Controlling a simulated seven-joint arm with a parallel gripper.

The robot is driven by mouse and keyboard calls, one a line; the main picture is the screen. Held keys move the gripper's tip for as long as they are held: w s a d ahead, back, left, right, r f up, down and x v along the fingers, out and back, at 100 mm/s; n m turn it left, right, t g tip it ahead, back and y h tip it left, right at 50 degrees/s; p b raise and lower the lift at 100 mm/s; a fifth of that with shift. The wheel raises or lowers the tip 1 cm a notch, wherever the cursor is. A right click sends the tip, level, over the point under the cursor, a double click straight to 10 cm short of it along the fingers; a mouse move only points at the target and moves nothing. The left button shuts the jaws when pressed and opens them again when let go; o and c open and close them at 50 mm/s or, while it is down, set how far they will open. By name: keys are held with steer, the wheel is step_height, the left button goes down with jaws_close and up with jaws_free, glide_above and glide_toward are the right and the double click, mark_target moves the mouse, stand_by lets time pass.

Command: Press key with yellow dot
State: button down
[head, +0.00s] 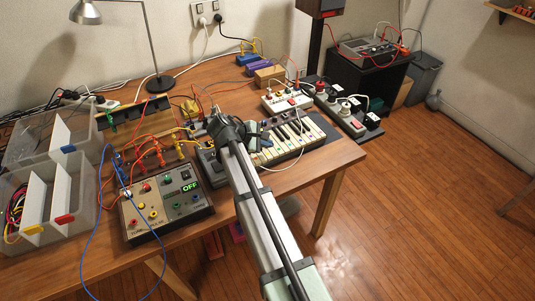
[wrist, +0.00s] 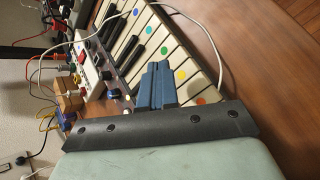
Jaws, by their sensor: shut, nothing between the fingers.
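The small keyboard (head: 290,137) with cream and black keys lies near the front right edge of the wooden table. Contact with a key cannot be told. In the head view my arm covers the keyboard's left part.
A control box with an OFF display (head: 165,203) stands left of my arm. A white cable (wrist: 215,38) crosses the keyboard. A white socket box (head: 287,100) and a power strip (head: 340,107) sit behind it. Bare table (head: 325,160) lies in front.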

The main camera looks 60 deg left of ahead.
mark_target(265, 155)
steer(key=shift+r, duration=1.6)
